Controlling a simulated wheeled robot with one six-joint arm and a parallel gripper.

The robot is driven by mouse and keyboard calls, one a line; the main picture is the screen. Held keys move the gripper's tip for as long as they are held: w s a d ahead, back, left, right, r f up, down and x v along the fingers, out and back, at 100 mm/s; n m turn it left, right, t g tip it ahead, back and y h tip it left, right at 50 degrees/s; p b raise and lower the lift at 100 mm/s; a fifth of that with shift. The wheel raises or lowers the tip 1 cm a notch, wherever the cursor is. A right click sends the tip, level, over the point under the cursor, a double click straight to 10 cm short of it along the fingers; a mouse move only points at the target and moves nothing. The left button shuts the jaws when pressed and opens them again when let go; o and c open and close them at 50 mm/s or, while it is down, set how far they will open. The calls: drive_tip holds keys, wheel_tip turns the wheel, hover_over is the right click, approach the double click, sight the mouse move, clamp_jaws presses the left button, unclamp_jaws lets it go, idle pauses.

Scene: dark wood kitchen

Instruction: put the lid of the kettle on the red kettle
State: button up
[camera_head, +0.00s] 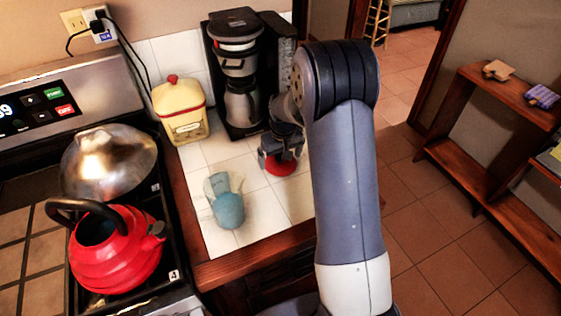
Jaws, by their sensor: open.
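The red kettle (120,262) stands on the stove at the lower left, with its dark curved handle at the upper left and its top opening uncovered. A round red lid (280,166) lies on the white tiled counter, in front of the coffee maker. My gripper (279,157) is open and points down right at the lid, partly covering it. I cannot tell whether the fingers touch the lid. My arm stands to the right of the lid.
A yellow canister (181,112) and a black coffee maker (238,75) stand behind. A metal dome-shaped pot (108,160) sits behind the kettle. Counter tiles around the container are free.

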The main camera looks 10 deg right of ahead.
sight(280, 155)
drive_tip(key=shift+c, duration=0.4)
drive_tip(key=shift+s+f, duration=0.2)
drive_tip(key=shift+s, duration=0.1)
drive_tip(key=c, duration=2)
drive_tip(key=shift+w+r, duration=0.15)
drive_tip(key=shift+r, duration=0.3)
wheel_tip(280, 155, up, 10)
drive_tip(key=shift+w+f+b, duration=0.15)
drive_tip(key=shift+f+b, duration=0.1)
drive_tip(key=shift+b, duration=0.5)
